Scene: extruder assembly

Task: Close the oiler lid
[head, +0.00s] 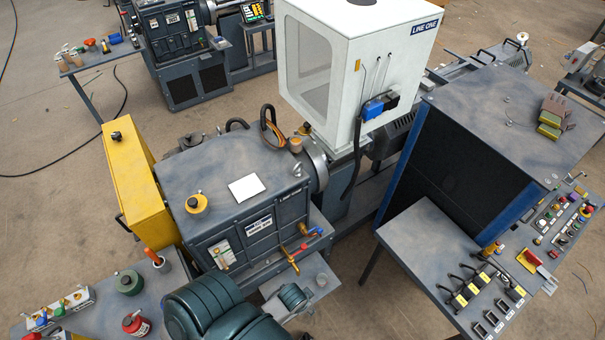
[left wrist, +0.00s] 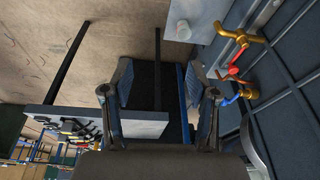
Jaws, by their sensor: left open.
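I cannot identify the oiler lid with certainty. A small round yellow fitting with a dark centre (head: 197,203) sits on top of the grey gearbox housing (head: 225,165); I cannot tell whether it is the oiler or how its lid stands. My left gripper (left wrist: 155,82) is open, with nothing seen between its fingers. It is in front of the housing, beside the brass valve with red and blue handles (left wrist: 238,68), and apart from it. My right gripper is not in view.
The brass and red valve (head: 290,258) juts from the housing front. A yellow cabinet (head: 140,185) stands left of the housing, and a white enclosure (head: 360,60) behind it. A bench (head: 175,290) holds a red can (head: 136,323) and a green pot (head: 129,282).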

